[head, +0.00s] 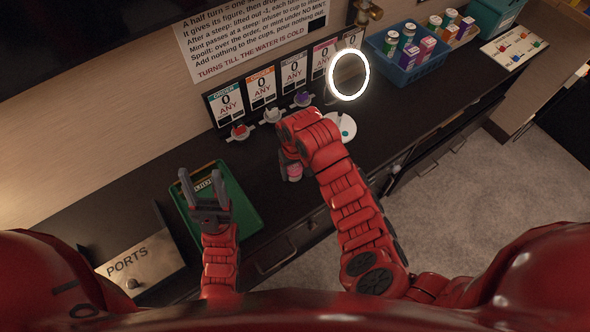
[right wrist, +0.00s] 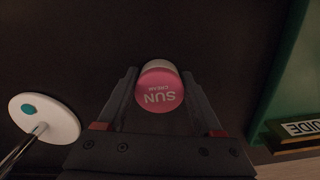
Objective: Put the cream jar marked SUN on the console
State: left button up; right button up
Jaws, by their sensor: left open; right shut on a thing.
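The cream jar with a pink lid marked SUN (right wrist: 158,92) is between the fingers of my right gripper (head: 288,160), which is shut on it. Its pink side also shows in the head view (head: 295,174), below the gripper and over the dark counter. I cannot tell whether the jar touches the counter. My left gripper (head: 200,176) is open and empty above the green tray (head: 246,211). I cannot tell which surface is the console.
A PORTS panel (head: 144,268) stands at lower left. Order cards (head: 262,86) line the wall above small colored knobs. A white disc (head: 343,127) and lit ring (head: 349,75) are beyond my right arm. A blue basket (head: 408,65) holds cans and cartons.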

aim_at(295, 170)
jog(key=shift+f, duration=0.1)
jog(key=shift+f, duration=0.15)
jog(key=o, duration=1.4)
notch_tip(295, 170, up, 3)
jog(key=shift+w+f+b, duration=0.1)
jog(key=shift+b, duration=0.55)
notch_tip(295, 170, up, 10)
jog(key=p, duration=0.5)
jog(key=shift+f, duration=0.2)
